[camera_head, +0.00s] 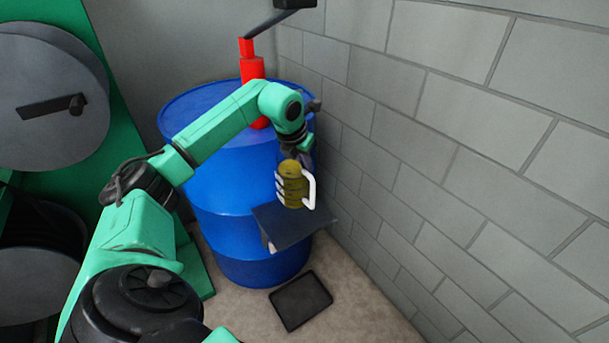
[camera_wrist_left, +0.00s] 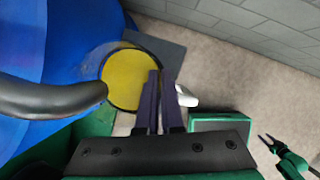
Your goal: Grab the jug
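The jug (camera_head: 292,187) is olive yellow with a white handle (camera_head: 311,188) on its right. It stands upright over a dark plate in front of the blue barrel and appears to rest on it. In the left wrist view its round yellow top (camera_wrist_left: 124,80) lies left of the fingers, with a bit of white handle (camera_wrist_left: 187,97) to their right. My left gripper (camera_head: 296,157) is at the jug's top. Its dark fingers (camera_wrist_left: 160,75) are close together with a narrow gap, overlapping the jug's right edge. Whether they hold anything is hidden.
The blue barrel (camera_head: 225,190) carries a red bottle-like thing (camera_head: 252,70). The dark plate (camera_head: 290,232) is under the jug. A black tray (camera_head: 301,300) lies on the floor. A block wall (camera_head: 450,130) bounds the right; green machinery (camera_head: 95,60) is at left.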

